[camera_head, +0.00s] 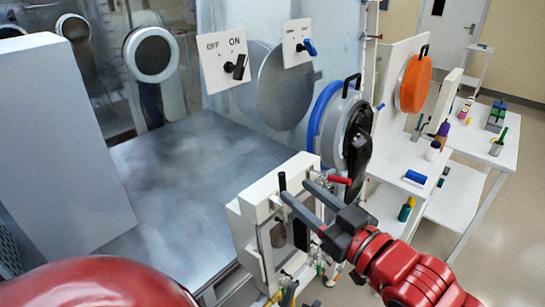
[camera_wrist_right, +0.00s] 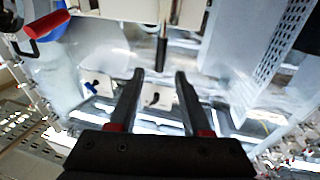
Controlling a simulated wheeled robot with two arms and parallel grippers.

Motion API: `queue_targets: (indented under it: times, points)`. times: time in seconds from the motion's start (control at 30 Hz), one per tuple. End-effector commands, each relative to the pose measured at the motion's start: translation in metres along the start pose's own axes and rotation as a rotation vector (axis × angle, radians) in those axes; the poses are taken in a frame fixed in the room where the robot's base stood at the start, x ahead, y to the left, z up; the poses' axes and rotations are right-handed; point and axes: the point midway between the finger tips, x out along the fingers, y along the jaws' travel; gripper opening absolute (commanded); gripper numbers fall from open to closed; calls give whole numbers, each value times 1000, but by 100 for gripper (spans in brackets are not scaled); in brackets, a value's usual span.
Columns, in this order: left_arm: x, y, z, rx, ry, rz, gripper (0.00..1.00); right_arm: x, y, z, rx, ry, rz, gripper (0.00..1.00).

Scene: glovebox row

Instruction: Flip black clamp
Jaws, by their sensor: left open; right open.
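The black clamp (camera_head: 282,182) looks like a short upright black handle on top of the small white door frame, in the lower middle of the head view. In the right wrist view its black bar (camera_wrist_right: 162,52) shows just ahead of and between my fingertips. My right gripper (camera_head: 295,190) reaches in from the right with its fingers apart, its tips close to the clamp; they also show in the right wrist view (camera_wrist_right: 159,75). I cannot tell whether they touch it. My left gripper cannot be made out; only my red left arm shows at bottom left.
The white door frame (camera_head: 246,222) stands below the clamp. A round black and blue port door (camera_head: 325,120) is close behind my right gripper, with a red handle (camera_head: 341,179) beside it. White tables (camera_head: 480,137) with small items stand at right.

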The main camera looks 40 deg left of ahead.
Motion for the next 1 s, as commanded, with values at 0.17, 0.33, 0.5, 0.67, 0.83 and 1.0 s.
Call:
queue_targets:
  times: [0.17, 0.33, 0.5, 0.67, 0.83, 1.0]
  points:
    - [13, -1, -2, 0, 0, 0, 50, 26, -1, 1, 4, -11, -3, 48]
    - [23, -1, -4, 0, 0, 0, 50, 53, -2, 0, 3, -10, -4, 48]
    - [31, -2, -5, 0, 0, 0, 50, 77, -2, 0, 3, -9, -3, 48]
    - [34, -2, -6, 0, 0, 0, 50, 89, 0, 1, 3, -6, 0, 48]
    - [34, -2, -6, 0, 0, 0, 50, 92, 0, 2, 1, -4, 0, 48]
    - [34, -2, -6, 0, 0, 0, 50, 92, 0, 2, 1, -4, 1, 47]
